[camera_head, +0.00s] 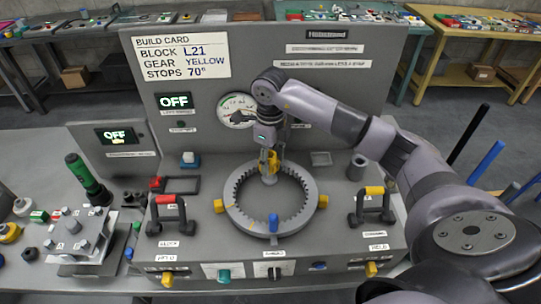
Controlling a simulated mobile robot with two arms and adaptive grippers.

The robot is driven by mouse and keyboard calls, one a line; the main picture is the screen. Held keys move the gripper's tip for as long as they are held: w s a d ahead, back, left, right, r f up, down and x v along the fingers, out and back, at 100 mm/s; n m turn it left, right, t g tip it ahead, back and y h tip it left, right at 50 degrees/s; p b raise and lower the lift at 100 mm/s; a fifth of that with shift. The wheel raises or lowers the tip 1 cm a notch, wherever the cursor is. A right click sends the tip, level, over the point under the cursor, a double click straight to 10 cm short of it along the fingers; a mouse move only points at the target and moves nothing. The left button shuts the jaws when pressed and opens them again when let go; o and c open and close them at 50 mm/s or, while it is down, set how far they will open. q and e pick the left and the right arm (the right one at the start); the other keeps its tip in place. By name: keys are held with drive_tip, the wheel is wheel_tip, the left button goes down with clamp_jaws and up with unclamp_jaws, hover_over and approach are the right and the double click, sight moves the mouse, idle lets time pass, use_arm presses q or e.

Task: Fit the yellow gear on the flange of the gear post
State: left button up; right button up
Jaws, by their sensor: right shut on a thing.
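My right gripper (268,147) points down over the grey ring (238,212) with inner teeth in the middle of the bench. It is shut on the yellow gear (272,164), which shows only partly between and below the fingers. A pale metal gear post (269,179) shows just under the gear, inside the ring's far side. I cannot tell whether the gear touches the post or is around its flange; the fingers hide this. My left gripper is not in view.
A build card (182,56) on the back panel reads block L21, gear yellow, stops 70°. Handles with a red top (166,199) and a yellow top (374,191) flank the ring. A green-black cylinder (87,178) and a block fixture (84,232) stand left.

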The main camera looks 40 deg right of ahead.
sight(271, 178)
drive_tip(key=shift+f, duration=0.15)
drive_tip(key=shift+s+r, duration=0.2)
drive_tip(key=shift+s, duration=0.05)
drive_tip(key=shift+w+f, duration=0.2)
drive_tip(key=shift+w, duration=0.05)
drive_tip(key=shift+s, duration=0.1)
drive_tip(key=shift+f+b, duration=1)
idle(0.6)
drive_tip(key=shift+f+b, duration=0.3)
drive_tip(key=shift+f, duration=0.05)
drive_tip(key=o, duration=1.1)
drive_tip(key=shift+s+a, duration=0.1)
drive_tip(key=shift+s, duration=0.05)
drive_tip(key=shift+c, duration=0.2)
drive_tip(key=o, duration=0.4)
drive_tip(key=shift+f, duration=0.1)
